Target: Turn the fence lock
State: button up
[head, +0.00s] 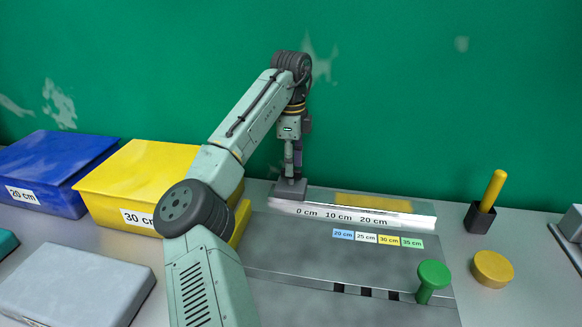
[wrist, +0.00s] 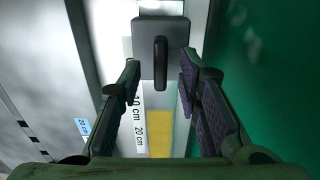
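The fence lock shows in the wrist view as a dark upright lever (wrist: 161,62) on a grey block (wrist: 148,30). In the head view the grey block (head: 289,190) sits at the left end of the ruled fence (head: 415,220). My gripper (head: 291,172) points down just above this block. In the wrist view my gripper (wrist: 159,75) is open, with one finger on each side of the lever. Gaps show between the fingers and the lever. The lever is mostly hidden behind my gripper in the head view.
A yellow strip (head: 372,200) lies along the fence. A green knob (head: 433,275) and yellow disc (head: 492,268) are at the right, near a dark holder (head: 480,218) with a yellow stick. Yellow (head: 130,180) and blue (head: 55,165) bins stand left. The green wall is close behind.

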jog(key=shift+f, duration=0.85)
jog(key=shift+c, duration=0.2)
grip_shut()
